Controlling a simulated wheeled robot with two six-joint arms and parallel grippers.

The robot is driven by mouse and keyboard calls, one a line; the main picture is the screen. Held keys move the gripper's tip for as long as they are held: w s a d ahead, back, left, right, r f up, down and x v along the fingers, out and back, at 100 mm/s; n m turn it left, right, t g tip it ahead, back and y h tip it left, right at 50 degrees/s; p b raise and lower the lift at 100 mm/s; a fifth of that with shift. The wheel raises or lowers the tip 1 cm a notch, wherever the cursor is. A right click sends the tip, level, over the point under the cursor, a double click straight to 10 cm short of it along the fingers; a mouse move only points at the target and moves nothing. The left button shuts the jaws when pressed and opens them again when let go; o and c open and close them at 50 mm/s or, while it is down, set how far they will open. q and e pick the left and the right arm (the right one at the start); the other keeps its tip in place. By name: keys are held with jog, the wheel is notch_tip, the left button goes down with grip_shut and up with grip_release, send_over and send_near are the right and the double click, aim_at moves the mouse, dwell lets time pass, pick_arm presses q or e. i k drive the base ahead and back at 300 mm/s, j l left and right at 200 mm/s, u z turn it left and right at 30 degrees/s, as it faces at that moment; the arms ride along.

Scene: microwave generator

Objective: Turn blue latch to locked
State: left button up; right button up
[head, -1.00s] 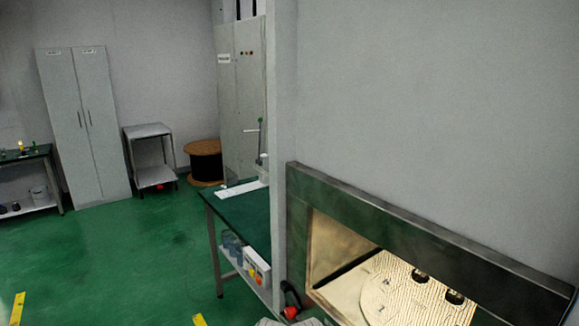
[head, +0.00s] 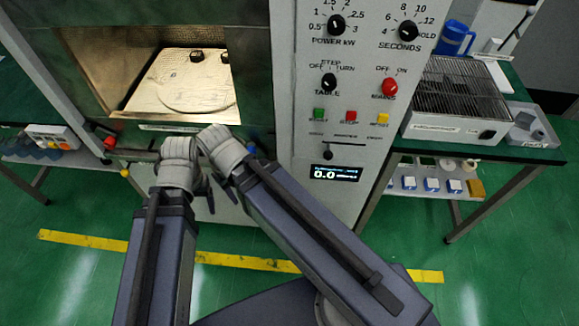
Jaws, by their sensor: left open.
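The panel carries several black knobs, a red mains knob (head: 390,86) and a lit display (head: 335,172). A yellow line (head: 80,242) crosses the open green floor.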

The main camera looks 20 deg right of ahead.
aim_at(252, 147)
jog(key=z, duration=0.45)
jog(key=i, duration=0.25)
jog(key=k+l+u, duration=0.35)
jog(key=l, duration=0.2)
jog(key=k+l+u, duration=0.35)
jog(key=l, duration=0.1)
